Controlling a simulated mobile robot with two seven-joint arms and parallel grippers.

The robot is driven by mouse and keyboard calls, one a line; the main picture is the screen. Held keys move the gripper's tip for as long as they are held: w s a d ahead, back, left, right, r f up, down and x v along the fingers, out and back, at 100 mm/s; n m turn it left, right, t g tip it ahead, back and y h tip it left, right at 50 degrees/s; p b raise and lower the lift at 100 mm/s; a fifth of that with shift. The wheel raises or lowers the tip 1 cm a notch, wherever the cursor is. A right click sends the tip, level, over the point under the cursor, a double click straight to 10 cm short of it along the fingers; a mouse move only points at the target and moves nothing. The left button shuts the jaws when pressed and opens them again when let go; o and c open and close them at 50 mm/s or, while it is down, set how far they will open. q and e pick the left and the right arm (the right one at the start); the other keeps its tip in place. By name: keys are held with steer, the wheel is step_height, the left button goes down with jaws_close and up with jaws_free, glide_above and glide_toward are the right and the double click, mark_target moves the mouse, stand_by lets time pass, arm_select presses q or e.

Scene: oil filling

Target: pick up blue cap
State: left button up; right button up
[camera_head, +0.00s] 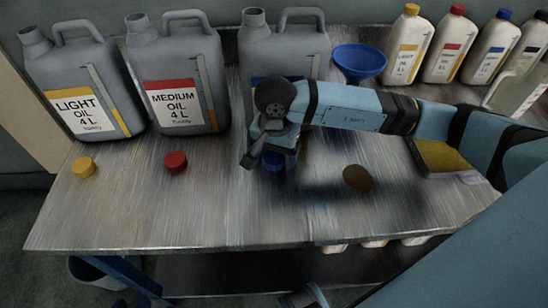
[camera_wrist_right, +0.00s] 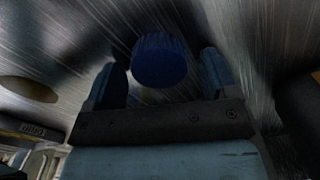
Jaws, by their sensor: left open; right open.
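The blue cap (camera_head: 272,162) is on the metal table, partly hidden by my right gripper (camera_head: 270,154) just above it. The right wrist view shows the blue cap (camera_wrist_right: 158,60) between the two open fingers of my right gripper (camera_wrist_right: 159,76), with visible gaps on both sides. The fingers do not grip it. My left gripper cannot be made out in these views.
A yellow cap (camera_head: 84,166) and a red cap (camera_head: 175,162) lie to the left. Grey oil canisters (camera_head: 180,75), a blue funnel (camera_head: 359,62) and white bottles (camera_head: 409,45) stand behind. A brown round object (camera_head: 357,178) lies to the right. The front left table is clear.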

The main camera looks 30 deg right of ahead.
steer(key=shift+c, duration=0.3)
steer(key=c, duration=0.9)
